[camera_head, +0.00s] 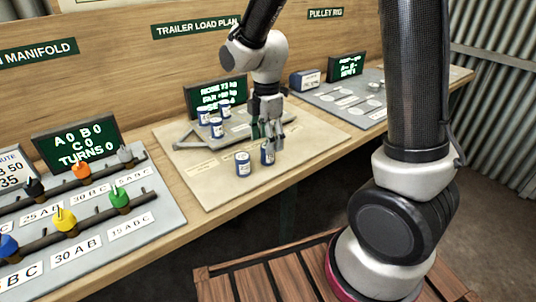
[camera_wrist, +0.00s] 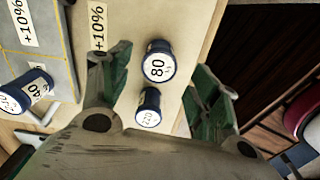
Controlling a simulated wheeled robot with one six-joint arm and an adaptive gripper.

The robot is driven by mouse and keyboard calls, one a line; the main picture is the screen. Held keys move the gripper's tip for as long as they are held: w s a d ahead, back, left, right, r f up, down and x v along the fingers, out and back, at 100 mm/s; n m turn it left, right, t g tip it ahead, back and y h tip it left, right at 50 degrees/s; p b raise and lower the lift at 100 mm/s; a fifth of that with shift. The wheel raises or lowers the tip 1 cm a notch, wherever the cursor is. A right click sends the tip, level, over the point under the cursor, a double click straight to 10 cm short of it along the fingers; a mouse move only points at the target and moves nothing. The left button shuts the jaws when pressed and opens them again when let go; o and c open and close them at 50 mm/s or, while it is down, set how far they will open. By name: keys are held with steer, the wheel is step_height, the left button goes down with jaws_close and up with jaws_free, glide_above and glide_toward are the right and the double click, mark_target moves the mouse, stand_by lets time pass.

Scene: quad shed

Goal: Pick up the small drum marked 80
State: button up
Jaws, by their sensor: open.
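The small drum marked 80 is blue with a white top and stands upright in the wrist view (camera_wrist: 158,62), between my open fingers and apart from both. In the head view it appears to be the right one of two front drums (camera_head: 267,157), its upper part partly covered by my fingers. My gripper (camera_head: 268,141) is open and empty, pointing down just above and around this drum. A second drum (camera_wrist: 148,108), its number seemingly 220, stands close by it; in the head view it is the left front drum (camera_head: 243,164).
Several blue-and-white drums (camera_head: 217,128) stand on the grey trailer model (camera_head: 190,142) behind. A green-lettered screen (camera_head: 203,98) stands at the back. The manifold board (camera_head: 165,205) lies left and the pulley board (camera_head: 340,110) right. The cream board's front is mostly clear.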

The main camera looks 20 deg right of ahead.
step_height(320, 180, down, 4)
steer(key=shift+w+d+r, duration=0.1)
steer(key=shift+w+d, duration=0.05)
steer(key=c, duration=1.2)
